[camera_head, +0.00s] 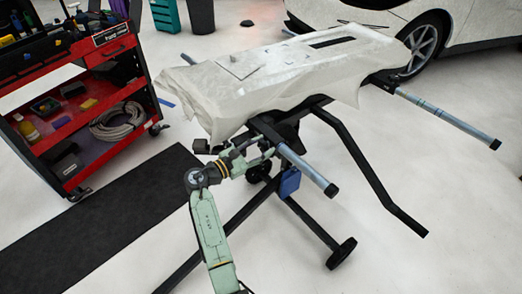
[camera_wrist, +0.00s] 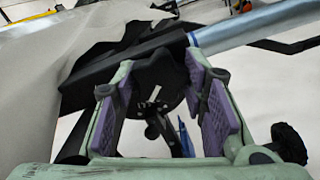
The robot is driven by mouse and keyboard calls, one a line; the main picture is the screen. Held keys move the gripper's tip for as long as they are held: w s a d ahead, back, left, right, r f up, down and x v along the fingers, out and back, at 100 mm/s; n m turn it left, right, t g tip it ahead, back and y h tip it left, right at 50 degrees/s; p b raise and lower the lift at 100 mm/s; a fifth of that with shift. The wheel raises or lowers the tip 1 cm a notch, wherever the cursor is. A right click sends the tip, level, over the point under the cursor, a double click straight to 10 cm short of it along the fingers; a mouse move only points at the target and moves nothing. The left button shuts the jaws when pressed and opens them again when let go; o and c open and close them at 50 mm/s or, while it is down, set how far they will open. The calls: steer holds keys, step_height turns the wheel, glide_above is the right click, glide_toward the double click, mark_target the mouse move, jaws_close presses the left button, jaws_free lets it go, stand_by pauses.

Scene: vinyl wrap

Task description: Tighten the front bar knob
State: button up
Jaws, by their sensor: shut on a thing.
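The front bar is a grey tube (camera_head: 305,167) with a black end cap, sticking out from the near end of the stand; in the wrist view the tube (camera_wrist: 245,30) runs to the upper right from a black sleeve. Below that sleeve, a black knob (camera_wrist: 157,76) sits between the purple-padded fingers of my gripper (camera_wrist: 160,66). My gripper is shut on the knob, whose outline is partly hidden by the fingers. In the head view my gripper (camera_head: 264,154) is beside the bar's inner end, under the panel's near edge, and the knob cannot be made out.
A white-wrapped panel (camera_head: 285,75) lies on the black stand, its loose film hanging near my arm. Another bar (camera_head: 445,115) juts out at the right. A blue object (camera_head: 289,182) hangs below the front bar. A red tool cart (camera_head: 95,110) stands left; a car is behind.

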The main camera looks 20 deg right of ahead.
steer(key=m+b, duration=0.1)
steer(key=m, duration=0.1)
steer(key=m+b, duration=0.2)
steer(key=shift+f+m, duration=0.2)
steer(key=shift+m, duration=0.1)
steer(key=m+b, duration=0.3)
steer(key=shift+m, duration=0.4)
steer(key=m+b, duration=0.4)
steer(key=shift+b, duration=0.4)
steer(key=m+b, duration=1)
steer(key=b, duration=0.1)
steer(key=shift+f, duration=0.1)
steer(key=m+b, duration=0.4)
steer(key=b, duration=0.1)
steer(key=shift+m, duration=0.4)
steer(key=shift+r+m+b, duration=0.25)
steer(key=shift+m+b, duration=1.05)
steer(key=shift+m, duration=0.1)
